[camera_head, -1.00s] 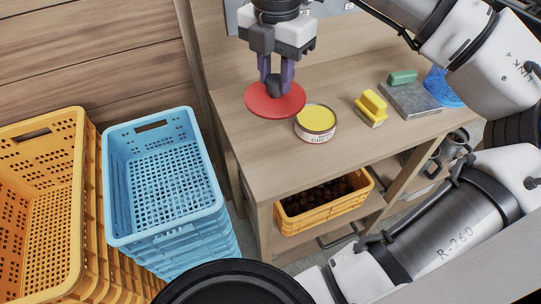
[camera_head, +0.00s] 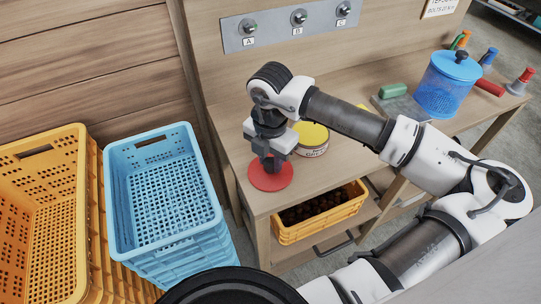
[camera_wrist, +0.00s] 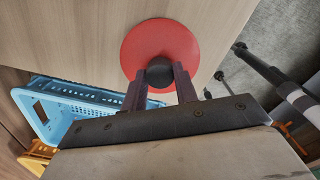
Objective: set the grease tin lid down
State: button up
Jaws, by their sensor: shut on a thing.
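The grease tin lid (camera_head: 270,180) is a flat red disc with a dark round knob, seen near the front left corner of the wooden bench. My gripper (camera_head: 270,163) is above it, shut on the knob. In the wrist view the two purple fingers of my gripper (camera_wrist: 160,82) close on the knob, and the red lid (camera_wrist: 160,42) spreads beyond them over the wood. Whether the lid touches the bench top I cannot tell. The grease tin (camera_head: 312,139), with yellow grease showing, stands open behind and right of the lid, partly hidden by my arm.
The bench top (camera_head: 225,113) is clear at left. An orange crate of chestnuts (camera_head: 322,218) sits on the shelf below. Blue crates (camera_head: 165,240) and yellow crates (camera_head: 40,140) stand left of the bench.

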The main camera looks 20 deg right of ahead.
aim_at(271, 162)
jog(key=shift+f+b, duration=0.3)
jog(key=shift+f, duration=0.05)
jog(key=o, duration=1)
jog(key=shift+r, duration=0.1)
notch_tip(271, 162, up, 12)
jog(key=shift+r+b, duration=0.15)
jog(key=shift+b, duration=0.7)
